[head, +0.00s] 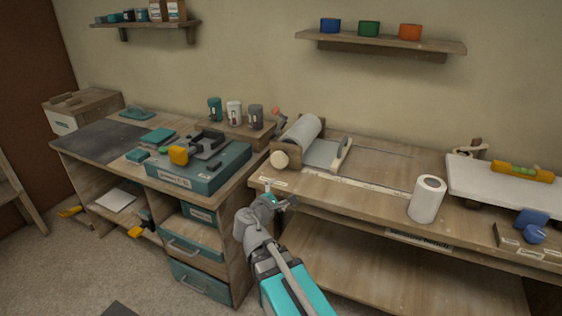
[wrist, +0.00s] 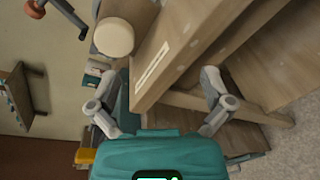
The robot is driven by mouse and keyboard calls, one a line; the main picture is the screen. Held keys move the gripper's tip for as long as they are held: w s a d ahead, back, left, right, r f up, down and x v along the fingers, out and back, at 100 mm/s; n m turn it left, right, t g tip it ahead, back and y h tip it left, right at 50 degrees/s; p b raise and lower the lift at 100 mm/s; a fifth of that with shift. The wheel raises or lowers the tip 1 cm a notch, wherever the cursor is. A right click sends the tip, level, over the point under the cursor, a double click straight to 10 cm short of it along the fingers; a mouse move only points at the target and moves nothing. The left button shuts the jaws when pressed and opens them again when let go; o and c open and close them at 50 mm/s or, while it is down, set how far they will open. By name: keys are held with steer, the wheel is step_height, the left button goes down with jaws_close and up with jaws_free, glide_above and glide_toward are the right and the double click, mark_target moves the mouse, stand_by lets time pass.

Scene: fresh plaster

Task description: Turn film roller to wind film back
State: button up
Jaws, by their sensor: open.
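The film roller (head: 301,134) is a pale grey roll on a wooden holder at the left end of the right bench. Its round cream knob (head: 279,159) faces the front, and a grey film sheet (head: 321,153) lies to the right of the roll. In the wrist view the knob (wrist: 113,37) shows at upper left, ahead of my left finger. My gripper (head: 281,202) is in front of the bench edge, below the knob and apart from it. In the wrist view my gripper (wrist: 158,82) is open, with nothing between its fingers.
A wooden bar with a pale handle (head: 342,154) stands right of the sheet. A white paper roll (head: 427,199) stands near the bench front. A teal machine (head: 199,167) sits on the left bench. The bench edge (wrist: 185,65) lies close ahead of my fingers.

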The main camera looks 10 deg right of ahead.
mark_target(279, 162)
steer(key=a+r+n+t, duration=0.1)
steer(key=a+n, duration=0.1)
steer(key=w+a+r+n+t+y, duration=0.1)
steer(key=a+r+n, duration=0.1)
steer(key=shift+w+t, duration=0.15)
steer(key=shift+t, duration=0.15)
steer(key=shift+w+d, duration=0.1)
steer(key=shift+d, duration=0.05)
steer(key=x, duration=1.3)
steer(key=shift+w+d, duration=0.15)
steer(key=shift+w, duration=0.1)
steer(key=shift+c, duration=0.3)
steer(key=c, duration=0.8)
steer(key=shift+f, duration=0.1)
